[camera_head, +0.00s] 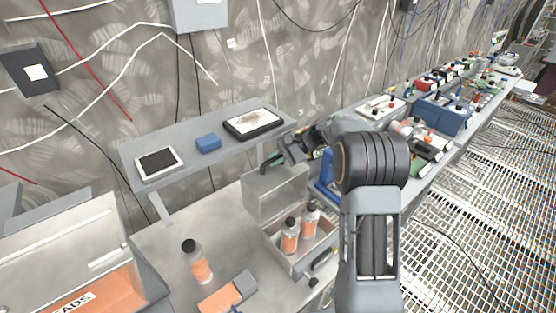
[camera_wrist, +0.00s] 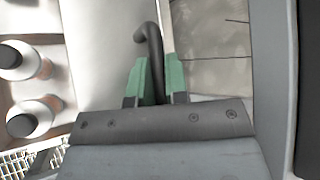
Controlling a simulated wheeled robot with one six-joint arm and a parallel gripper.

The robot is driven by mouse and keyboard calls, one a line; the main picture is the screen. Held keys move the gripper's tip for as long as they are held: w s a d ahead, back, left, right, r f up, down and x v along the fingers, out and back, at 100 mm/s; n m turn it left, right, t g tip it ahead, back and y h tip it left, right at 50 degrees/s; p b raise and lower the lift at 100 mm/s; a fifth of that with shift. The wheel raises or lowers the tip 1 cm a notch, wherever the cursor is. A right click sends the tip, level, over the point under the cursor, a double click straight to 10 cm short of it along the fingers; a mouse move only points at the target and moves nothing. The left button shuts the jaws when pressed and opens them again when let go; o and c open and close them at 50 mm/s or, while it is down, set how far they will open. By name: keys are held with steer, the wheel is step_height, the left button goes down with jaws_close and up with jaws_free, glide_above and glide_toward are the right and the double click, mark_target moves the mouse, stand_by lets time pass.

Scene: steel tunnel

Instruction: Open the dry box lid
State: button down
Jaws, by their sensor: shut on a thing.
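The dry box (camera_head: 318,252) is a grey box on the steel bench, with two orange-labelled, dark-capped bottles (camera_head: 289,236) inside it. Its lid (camera_head: 277,193) stands raised, about upright, at the back of the box, so the inside is exposed. My gripper (camera_head: 271,163) is at the lid's top edge, partly hidden by my own wrist. In the wrist view, my gripper's green fingers (camera_wrist: 160,82) are closed around a dark bent handle (camera_wrist: 152,42) beside the pale lid face (camera_wrist: 98,45). The bottles (camera_wrist: 35,117) show at the left there.
A raised shelf (camera_head: 190,158) behind holds a tablet (camera_head: 159,163), a blue block (camera_head: 208,143) and a dark-framed tray (camera_head: 252,123).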

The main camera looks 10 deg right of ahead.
stand_by(0.4)
steer(key=c, duration=1.1)
jaws_free()
steer(key=b+v, duration=0.2)
steer(key=v, duration=1.1)
steer(key=shift+d+r, duration=0.25)
steer(key=shift+d, duration=0.05)
